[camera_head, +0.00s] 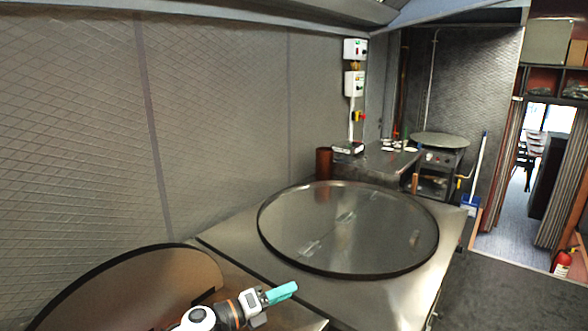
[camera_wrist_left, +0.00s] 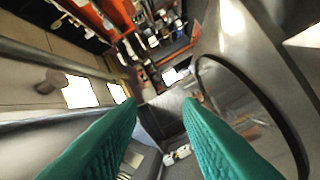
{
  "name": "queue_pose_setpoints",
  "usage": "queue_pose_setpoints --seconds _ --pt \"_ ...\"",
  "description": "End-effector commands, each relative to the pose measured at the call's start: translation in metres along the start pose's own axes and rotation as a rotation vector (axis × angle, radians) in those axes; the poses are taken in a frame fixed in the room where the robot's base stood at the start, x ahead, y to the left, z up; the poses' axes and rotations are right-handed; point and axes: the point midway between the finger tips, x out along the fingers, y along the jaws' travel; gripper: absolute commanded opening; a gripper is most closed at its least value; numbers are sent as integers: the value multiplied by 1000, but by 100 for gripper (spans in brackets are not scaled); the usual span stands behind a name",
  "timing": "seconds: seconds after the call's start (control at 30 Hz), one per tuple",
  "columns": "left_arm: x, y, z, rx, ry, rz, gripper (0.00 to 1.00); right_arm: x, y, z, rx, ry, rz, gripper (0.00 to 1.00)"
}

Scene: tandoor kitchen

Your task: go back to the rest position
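My left gripper (camera_head: 281,293) shows at the bottom of the head view, at the end of its white and grey arm, in front of the large round metal plate. Its teal fingers also show in the left wrist view (camera_wrist_left: 160,115), one on each side with a clear gap between them. Nothing is held between the fingers. My right gripper is not in either view.
A large round plate (camera_head: 350,225) lies on a steel counter (camera_head: 395,300). Another round dark-rimmed disc (camera_head: 130,295) is at bottom left, close to my arm. Open floor (camera_head: 515,290) lies at right, with a red extinguisher (camera_head: 562,262) by the doorway.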

Motion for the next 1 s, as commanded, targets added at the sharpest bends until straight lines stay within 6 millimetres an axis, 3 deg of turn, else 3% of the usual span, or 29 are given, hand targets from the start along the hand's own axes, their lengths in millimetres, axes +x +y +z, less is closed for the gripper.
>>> queue_pose_setpoints --seconds 0.13,0.27,0.37,0.53,0.7,1.0 --pt "-22 6 12 -414 352 24 33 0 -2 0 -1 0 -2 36" --pt "-69 -12 25 -794 645 -27 33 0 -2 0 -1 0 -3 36" --pt "-118 -33 49 -1091 856 -107 33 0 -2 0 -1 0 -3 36" --pt "-208 -58 118 -1549 1172 -311 33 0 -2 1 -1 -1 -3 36" --pt "-267 -55 177 -1812 1352 -488 33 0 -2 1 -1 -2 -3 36" --pt "-328 -30 245 -2049 1525 -722 33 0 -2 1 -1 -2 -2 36"
